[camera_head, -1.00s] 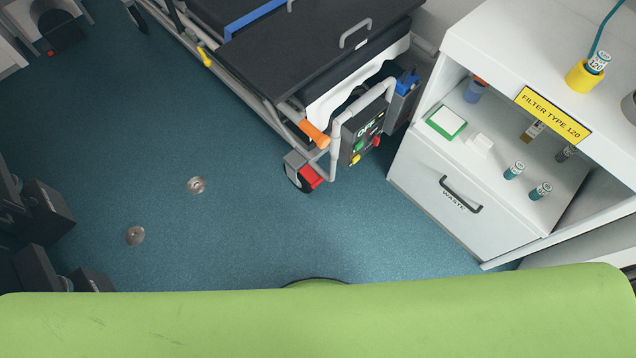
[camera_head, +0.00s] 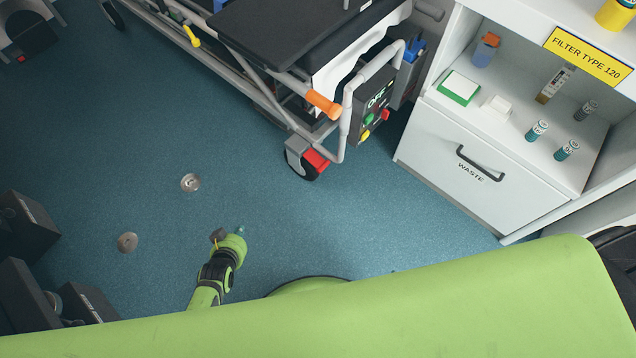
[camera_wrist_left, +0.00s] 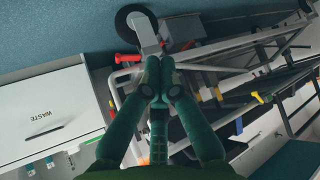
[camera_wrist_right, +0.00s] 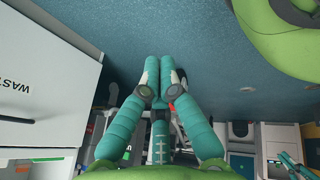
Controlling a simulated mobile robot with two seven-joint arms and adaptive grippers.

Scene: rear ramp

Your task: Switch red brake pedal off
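The red brake pedal (camera_head: 316,160) sits beside the caster wheel at the near end of the stretcher in the head view. It also shows in the left wrist view (camera_wrist_left: 127,58), just left of my left gripper (camera_wrist_left: 159,66). The left gripper's fingers are together with nothing seen between them. In the head view my left gripper (camera_head: 240,231) is small and partly hidden by its arm, above the floor, below and left of the pedal, apart from it. My right gripper (camera_wrist_right: 158,65) is shut and empty in the right wrist view, and outside the head view.
The stretcher frame has an orange handle (camera_head: 323,104) and a control panel (camera_head: 374,105) reading OFF above the pedal. A white cabinet with a WASTE drawer (camera_head: 468,175) stands to the right. Blue floor (camera_head: 330,220) lies clear between gripper and stretcher.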

